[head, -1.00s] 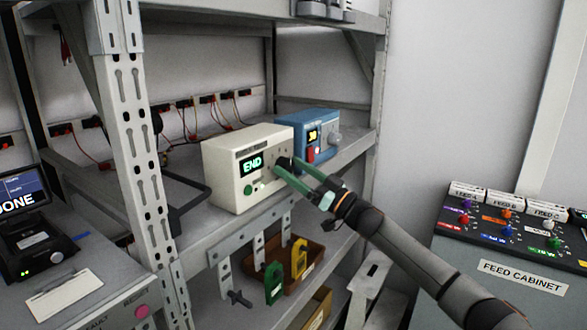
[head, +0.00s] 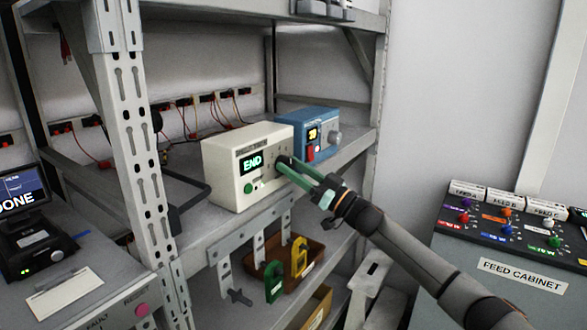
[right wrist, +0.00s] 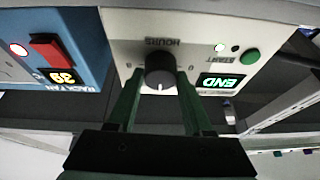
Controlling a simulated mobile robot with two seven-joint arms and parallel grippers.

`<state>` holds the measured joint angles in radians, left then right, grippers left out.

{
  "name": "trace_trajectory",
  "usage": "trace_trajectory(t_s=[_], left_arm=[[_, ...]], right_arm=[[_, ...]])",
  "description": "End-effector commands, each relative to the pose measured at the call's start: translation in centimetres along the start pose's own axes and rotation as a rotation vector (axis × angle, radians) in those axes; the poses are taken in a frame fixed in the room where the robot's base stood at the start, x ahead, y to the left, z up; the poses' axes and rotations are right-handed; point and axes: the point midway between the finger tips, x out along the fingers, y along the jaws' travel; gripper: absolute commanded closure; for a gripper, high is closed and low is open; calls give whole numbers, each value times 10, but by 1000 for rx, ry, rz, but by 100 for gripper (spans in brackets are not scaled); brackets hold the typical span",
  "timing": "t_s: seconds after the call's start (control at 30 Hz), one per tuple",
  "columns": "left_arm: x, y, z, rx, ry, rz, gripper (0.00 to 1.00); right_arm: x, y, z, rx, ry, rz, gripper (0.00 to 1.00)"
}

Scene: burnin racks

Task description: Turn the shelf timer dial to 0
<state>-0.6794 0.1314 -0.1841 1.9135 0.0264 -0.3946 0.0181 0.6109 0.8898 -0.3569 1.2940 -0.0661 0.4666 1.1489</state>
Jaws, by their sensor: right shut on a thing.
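The shelf timer is a cream box (head: 228,172) on the middle shelf, with a lit green END display (head: 251,163) and a green button. Its black dial (right wrist: 160,70) shows in the right wrist view, where the panel appears upside down with the HOURS label above the dial. The dial's white mark points down in that picture; the scale figures are too small to read surely. My right gripper (right wrist: 160,84) has its green fingers on both sides of the dial and is shut on it. In the head view the right gripper (head: 284,166) mostly covers the dial. My left gripper is out of view.
A blue box (head: 318,128) with a red switch and a grey knob stands close beside the timer. A shelf upright (head: 135,140) rises at left. A brown bin (head: 312,252) sits below. The feed cabinet (head: 524,276) is at right.

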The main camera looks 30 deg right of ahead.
Motion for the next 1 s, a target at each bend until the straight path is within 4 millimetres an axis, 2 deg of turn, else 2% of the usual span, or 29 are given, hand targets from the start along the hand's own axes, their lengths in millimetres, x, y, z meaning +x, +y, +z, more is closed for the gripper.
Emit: trace_trajectory(t_s=[0.27, 0.47, 1.0], left_arm=[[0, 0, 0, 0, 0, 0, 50], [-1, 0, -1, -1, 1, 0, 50], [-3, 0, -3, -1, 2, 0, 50]], right_arm=[[0, 0, 0, -21, -1, -11, 100], [0, 1, -1, -105, -4, -44, 100], [1, 2, -3, -550, -23, -227, 100]])
